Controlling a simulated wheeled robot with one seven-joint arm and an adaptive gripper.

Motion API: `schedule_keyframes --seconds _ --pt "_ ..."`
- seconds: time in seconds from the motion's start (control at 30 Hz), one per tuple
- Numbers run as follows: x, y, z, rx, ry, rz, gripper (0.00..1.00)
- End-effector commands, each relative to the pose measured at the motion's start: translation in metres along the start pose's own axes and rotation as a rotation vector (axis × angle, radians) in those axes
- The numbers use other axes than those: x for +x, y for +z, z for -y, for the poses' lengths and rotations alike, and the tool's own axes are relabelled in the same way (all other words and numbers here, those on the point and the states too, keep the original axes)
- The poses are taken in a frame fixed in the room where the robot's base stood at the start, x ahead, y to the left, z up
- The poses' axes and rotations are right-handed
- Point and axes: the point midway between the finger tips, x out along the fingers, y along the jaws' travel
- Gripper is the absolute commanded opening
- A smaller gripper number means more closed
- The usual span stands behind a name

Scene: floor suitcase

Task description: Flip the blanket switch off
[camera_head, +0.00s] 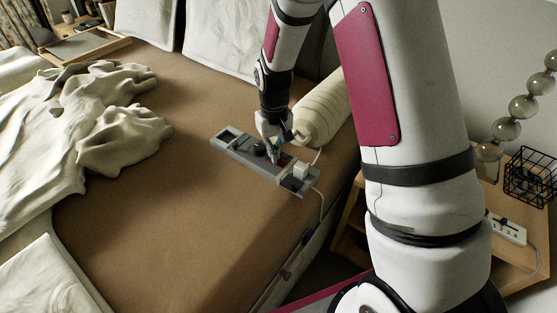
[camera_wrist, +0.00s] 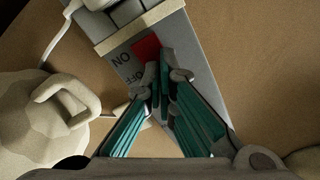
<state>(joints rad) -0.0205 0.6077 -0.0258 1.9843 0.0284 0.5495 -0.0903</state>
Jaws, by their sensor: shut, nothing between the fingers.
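A long grey control box (camera_head: 240,155) lies on the brown bed, with a dark round knob (camera_head: 259,149) on it. The red switch (camera_wrist: 146,48) shows in the wrist view beside the printed words ON and OFF; in the head view only a little of the red (camera_head: 283,160) shows. My gripper (camera_head: 274,154) is shut and empty, pointing down at the box. In the wrist view its fingertips (camera_wrist: 165,76) are right at the red switch and cover part of it. I cannot tell whether they touch it, or which way the switch is set.
A white block (camera_head: 301,171) with a cord sits at the box's near end. A cream roll (camera_head: 325,112) lies just behind my gripper. A rumpled pale blanket (camera_head: 90,120) covers the bed's left. A nightstand at right holds a power strip (camera_head: 507,229) and wire basket (camera_head: 530,177).

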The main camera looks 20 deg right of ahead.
Motion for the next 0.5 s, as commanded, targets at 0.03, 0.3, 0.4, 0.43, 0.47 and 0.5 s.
schedule_keyframes --seconds 0.03,0.3,0.4,0.43,0.47,0.5 --pt "0.002 0.000 0.000 0.000 0.000 0.001 0.00" --pt "-0.007 0.001 0.000 0.000 0.000 0.000 0.00" --pt "-0.014 0.000 0.000 0.000 0.000 0.000 0.00" --pt "-0.017 0.001 0.000 0.000 0.000 0.000 0.00" --pt "-0.019 0.001 0.000 0.000 0.000 0.000 0.00" --pt "-0.022 0.001 0.000 0.000 0.000 0.000 0.00"
